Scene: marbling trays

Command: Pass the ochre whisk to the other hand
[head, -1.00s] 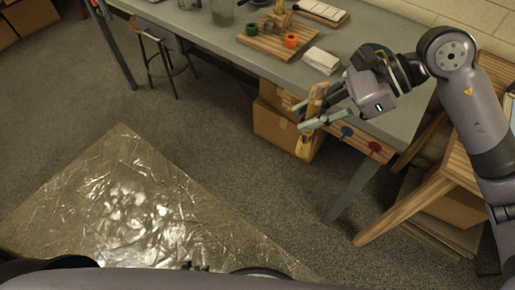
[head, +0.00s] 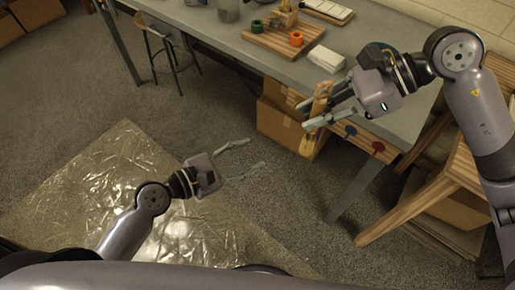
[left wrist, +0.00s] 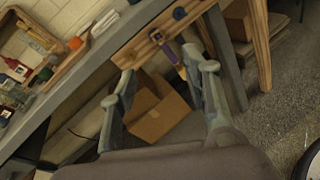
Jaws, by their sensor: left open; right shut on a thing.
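My left gripper (head: 256,155) is open and empty, lower and to the left, clearly apart from the whisk. In the left wrist view its two fingers (left wrist: 160,90) are spread. I cannot make out the whisk there for certain.
The grey workbench (head: 250,45) has a wooden board (head: 265,42) and a white stack (head: 326,59) on it. A wooden peg rail crosses its end. Cardboard boxes (head: 278,128) stand beneath, and a wooden stool (head: 400,207) is at the right. A shiny sheet (head: 90,175) covers the floor.

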